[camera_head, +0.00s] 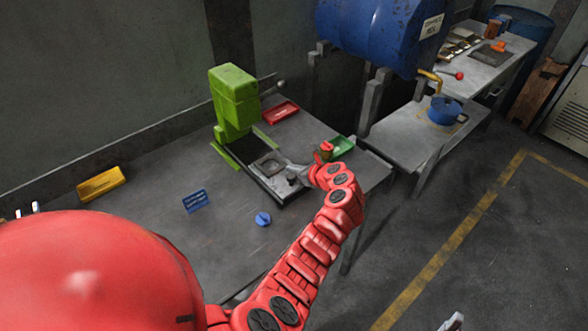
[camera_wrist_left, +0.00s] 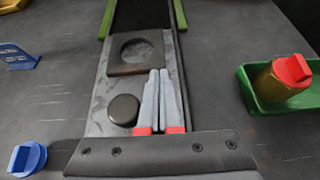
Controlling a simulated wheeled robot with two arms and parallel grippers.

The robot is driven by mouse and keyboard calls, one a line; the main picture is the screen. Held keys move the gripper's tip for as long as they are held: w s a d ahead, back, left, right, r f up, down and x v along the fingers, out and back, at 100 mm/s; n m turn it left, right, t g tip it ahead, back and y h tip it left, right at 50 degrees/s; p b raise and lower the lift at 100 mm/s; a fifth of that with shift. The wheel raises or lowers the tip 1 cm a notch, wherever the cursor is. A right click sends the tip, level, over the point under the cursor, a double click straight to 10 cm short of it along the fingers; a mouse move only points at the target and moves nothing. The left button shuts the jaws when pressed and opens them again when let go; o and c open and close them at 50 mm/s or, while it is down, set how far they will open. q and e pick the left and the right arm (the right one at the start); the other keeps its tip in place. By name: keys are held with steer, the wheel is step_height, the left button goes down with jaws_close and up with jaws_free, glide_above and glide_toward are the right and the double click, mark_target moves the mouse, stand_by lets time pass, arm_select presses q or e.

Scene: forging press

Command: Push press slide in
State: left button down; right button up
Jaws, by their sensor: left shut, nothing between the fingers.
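The green press (camera_head: 234,98) stands on the grey table. Its grey slide (camera_head: 266,180) sticks out toward the front from between green rails, and also shows in the left wrist view (camera_wrist_left: 100,95). A dark square die with a round recess (camera_head: 268,163) lies on the slide, also in the left wrist view (camera_wrist_left: 137,52). A round dark knob (camera_wrist_left: 124,110) sits at the slide's front end. My left gripper (camera_head: 288,163) is shut and empty over the slide, its fingertips (camera_wrist_left: 160,72) beside the knob and near the die. Contact cannot be told. A grey tip of my right gripper (camera_head: 453,321) shows at the bottom edge.
A green tray (camera_wrist_left: 258,95) holding a yellow and red item (camera_wrist_left: 285,75) stands right of the slide. A blue knob-like piece (camera_head: 263,219), blue holder (camera_head: 195,201), yellow tray (camera_head: 101,184) and red tray (camera_head: 281,112) are on the table. A blue drum (camera_head: 375,35) stands behind.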

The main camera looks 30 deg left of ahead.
mark_target(278, 158)
arm_select(q)
steer(key=a, duration=0.1)
steer(key=w+a, duration=0.1)
steer(key=a, duration=0.3)
steer(key=shift+w+r, duration=0.1)
steer(key=shift+w, duration=0.3)
steer(key=w+a+b, duration=0.1)
steer(key=a, duration=0.1)
steer(key=a+b, duration=0.2)
steer(key=a, duration=0.1)
steer(key=w+a+b, duration=0.1)
steer(key=a+b, duration=0.1)
steer(key=shift+w+a+f, duration=0.2)
steer(key=shift+w+f, duration=0.1)
steer(key=shift+w, duration=0.05)
steer(key=shift+a+r, duration=0.15)
steer(key=shift+a, duration=0.1)
steer(key=shift+r, duration=0.15)
